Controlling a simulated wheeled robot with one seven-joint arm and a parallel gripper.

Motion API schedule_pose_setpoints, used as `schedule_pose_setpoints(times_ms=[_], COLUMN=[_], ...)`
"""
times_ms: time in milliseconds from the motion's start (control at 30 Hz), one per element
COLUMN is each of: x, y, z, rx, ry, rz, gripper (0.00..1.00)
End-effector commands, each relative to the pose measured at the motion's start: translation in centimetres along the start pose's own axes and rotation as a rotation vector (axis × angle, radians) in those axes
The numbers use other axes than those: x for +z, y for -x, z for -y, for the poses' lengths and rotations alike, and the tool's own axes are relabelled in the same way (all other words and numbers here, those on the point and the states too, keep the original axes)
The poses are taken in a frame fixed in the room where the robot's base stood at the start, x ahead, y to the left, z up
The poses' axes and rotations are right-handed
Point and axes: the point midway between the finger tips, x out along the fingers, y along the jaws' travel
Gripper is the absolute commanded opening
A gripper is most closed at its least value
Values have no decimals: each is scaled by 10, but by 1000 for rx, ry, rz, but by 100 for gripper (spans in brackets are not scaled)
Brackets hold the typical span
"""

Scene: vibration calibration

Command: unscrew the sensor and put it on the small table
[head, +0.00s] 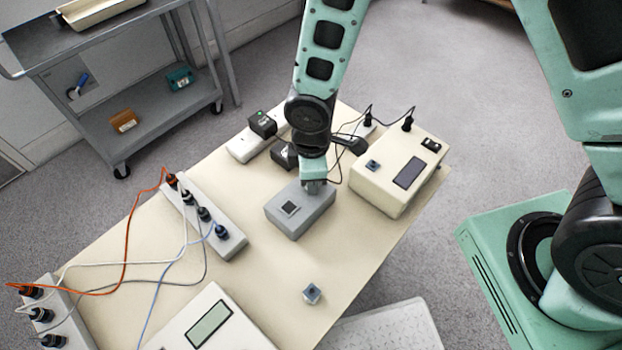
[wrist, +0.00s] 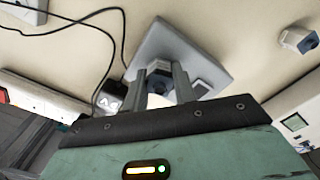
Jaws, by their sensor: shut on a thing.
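My gripper (head: 314,186) points down over one end of a grey box (head: 292,222) with a dark square on its top. In the wrist view its fingers (wrist: 164,82) are shut on a small grey-blue sensor (wrist: 158,69) at the grey box (wrist: 195,52). Whether the sensor touches the box is unclear. In the head view the fingers hide it. A similar small blue-grey block (head: 312,293) sits apart on the beige table (head: 270,270); it also shows in the wrist view (wrist: 299,40). A low white surface (head: 385,330) shows at the bottom; I cannot tell if it is the small table.
A cream instrument (head: 385,190) stands right of the gripper. Power strips (head: 205,215) with loose cables lie left. A white device with a screen (head: 212,322) is at the front. A grey cart (head: 140,95) stands at the back left. The table around the loose block is clear.

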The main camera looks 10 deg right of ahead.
Motion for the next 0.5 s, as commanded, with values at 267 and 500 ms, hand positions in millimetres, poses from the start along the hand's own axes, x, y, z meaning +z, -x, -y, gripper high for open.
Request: schedule_pose_setpoints(times_ms=[267, 500], x=[1, 1], y=[-2, -2], z=[2, 2], rx=[-4, -5], ry=[21, 80], rz=[3, 4], gripper=[0, 0])
